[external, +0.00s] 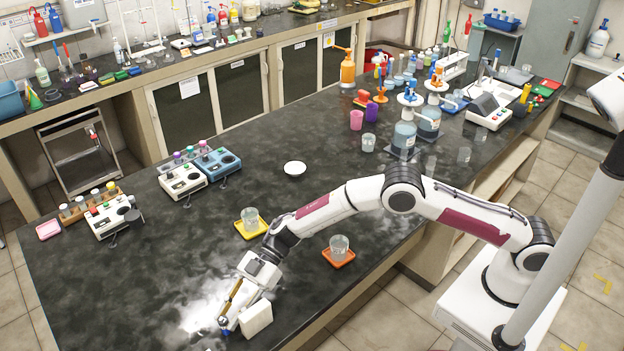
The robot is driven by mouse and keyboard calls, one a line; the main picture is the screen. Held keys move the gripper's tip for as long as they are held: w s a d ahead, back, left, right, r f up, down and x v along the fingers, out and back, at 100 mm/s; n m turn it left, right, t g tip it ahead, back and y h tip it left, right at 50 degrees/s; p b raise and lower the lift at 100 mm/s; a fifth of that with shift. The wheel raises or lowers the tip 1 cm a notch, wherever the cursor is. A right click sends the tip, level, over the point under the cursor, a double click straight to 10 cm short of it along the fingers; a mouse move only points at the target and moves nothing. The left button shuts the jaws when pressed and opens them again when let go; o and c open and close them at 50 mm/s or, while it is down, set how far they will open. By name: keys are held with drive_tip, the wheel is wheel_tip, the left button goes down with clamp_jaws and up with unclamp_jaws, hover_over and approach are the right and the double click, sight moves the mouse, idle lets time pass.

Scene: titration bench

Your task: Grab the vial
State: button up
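Small vials with coloured caps (80,201) stand in a brown rack (70,217) at the left end of the dark bench. More small capped pieces, purple, green and blue (190,151), stand behind two bench instruments; they look like vials too. I cannot tell which vial the task means. My gripper (226,326) points down low over the near left part of the bench, to the right of the rack and well apart from it. A blue tip shows at its lower end. Its fingers are small and partly hidden, so I cannot tell whether they are open or hold anything.
A beaker on a yellow tray (244,233) and a beaker on an orange tray (352,260) stand near my arm. A white dish (294,168) lies mid-bench. A white instrument (110,217) stands by the rack. Glassware and bottles crowd the right end. The left middle is clear.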

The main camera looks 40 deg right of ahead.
drive_tip(key=c, duration=0.6)
drive_tip(key=shift+r, duration=0.1)
drive_tip(key=shift+r, duration=4.95)
